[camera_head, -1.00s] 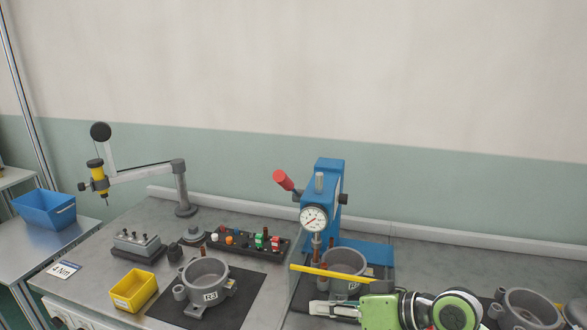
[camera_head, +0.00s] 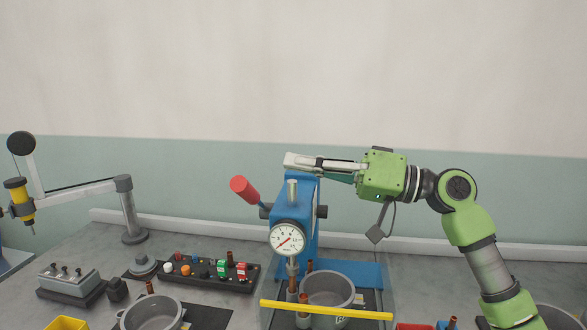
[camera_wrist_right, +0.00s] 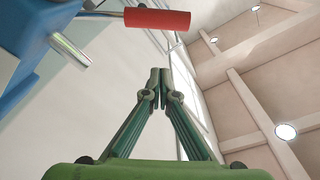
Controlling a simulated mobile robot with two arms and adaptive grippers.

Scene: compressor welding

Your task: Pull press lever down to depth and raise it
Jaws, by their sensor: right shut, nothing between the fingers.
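The blue press (camera_head: 298,208) stands on the bench with a round dial gauge (camera_head: 287,239) on its front. Its lever has a red handle (camera_head: 244,189) that sticks up to the left; the red handle also shows at the top of the right wrist view (camera_wrist_right: 157,18). My right gripper (camera_head: 289,161) is above the top of the press, to the right of the red handle and apart from it. Its fingers (camera_wrist_right: 160,75) are closed together and empty. Under the press ram is a grey cylindrical housing (camera_head: 327,290) with copper tubes. My left gripper is not in view.
A yellow bar (camera_head: 326,310) crosses the front of the press. A black rack of coloured parts (camera_head: 205,272) and a jointed arm with a yellow tool (camera_head: 18,198) stand to the left. Another grey housing (camera_head: 150,314) sits at the lower left. Wall space above is clear.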

